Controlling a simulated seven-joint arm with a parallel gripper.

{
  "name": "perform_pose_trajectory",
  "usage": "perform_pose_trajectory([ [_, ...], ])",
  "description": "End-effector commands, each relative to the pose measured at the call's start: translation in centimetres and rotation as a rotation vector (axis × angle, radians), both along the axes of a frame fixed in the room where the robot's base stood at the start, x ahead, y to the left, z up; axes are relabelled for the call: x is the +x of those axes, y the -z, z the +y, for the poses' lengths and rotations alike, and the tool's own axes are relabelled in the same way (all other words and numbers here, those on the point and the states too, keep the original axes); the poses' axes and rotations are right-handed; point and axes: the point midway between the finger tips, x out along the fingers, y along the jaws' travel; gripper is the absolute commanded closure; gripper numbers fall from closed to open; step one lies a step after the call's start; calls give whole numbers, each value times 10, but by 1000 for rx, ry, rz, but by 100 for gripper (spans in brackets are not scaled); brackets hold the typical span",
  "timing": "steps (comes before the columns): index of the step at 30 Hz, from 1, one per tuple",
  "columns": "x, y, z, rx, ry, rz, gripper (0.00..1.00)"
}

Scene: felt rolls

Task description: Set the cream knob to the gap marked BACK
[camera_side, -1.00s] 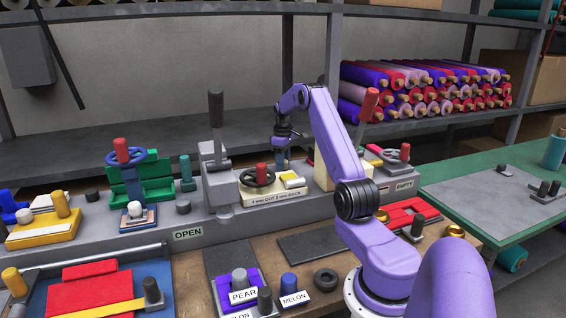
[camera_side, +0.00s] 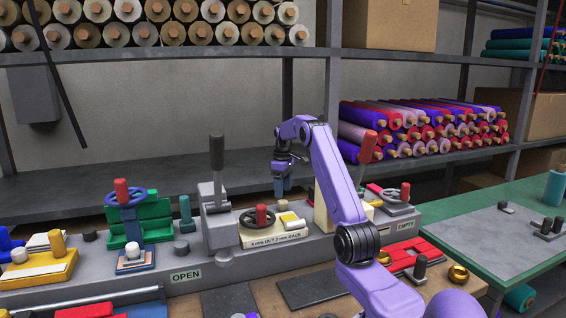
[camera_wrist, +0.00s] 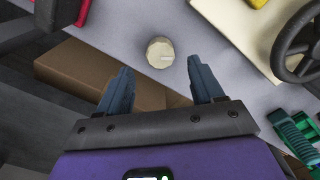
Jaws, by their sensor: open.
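The cream knob (camera_wrist: 160,52) is a short round piece on the grey bench top, in the upper middle of the wrist view. In the side view the cream knob (camera_side: 283,205) stands behind a cream plate (camera_side: 255,240) with a dark handwheel. The plate's front label seems to read "4 mm OUT 2 mm BACK". My gripper (camera_wrist: 162,88) is open and empty, its two blue-grey fingers apart, with the knob beyond their tips. In the side view my gripper (camera_side: 282,188) hangs above the knob, apart from it. I cannot make out the knob's pointer or a gap.
A dark handwheel (camera_wrist: 300,42) is at the right of the wrist view. A tall grey lever (camera_side: 216,165) stands left of the plate. A red-handled lever (camera_side: 367,148) stands to the right. A brown block (camera_wrist: 95,75) lies below the knob in the wrist view.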

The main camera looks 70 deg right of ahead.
Motion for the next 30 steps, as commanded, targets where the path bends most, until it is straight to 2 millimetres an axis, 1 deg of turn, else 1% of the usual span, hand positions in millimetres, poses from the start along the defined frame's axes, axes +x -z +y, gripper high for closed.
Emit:
perform_pose_trajectory([
  [1,1,-12,-1,-4,0,-4,33],
  [6,1,-48,-1,-4,0,-4,33],
  [13,0,-87,0,-2,-1,-2,33],
  [21,1,-109,0,-1,-1,-1,33],
  [25,0,-113,0,0,-1,0,33],
  [30,0,-114,0,1,-1,1,33],
])
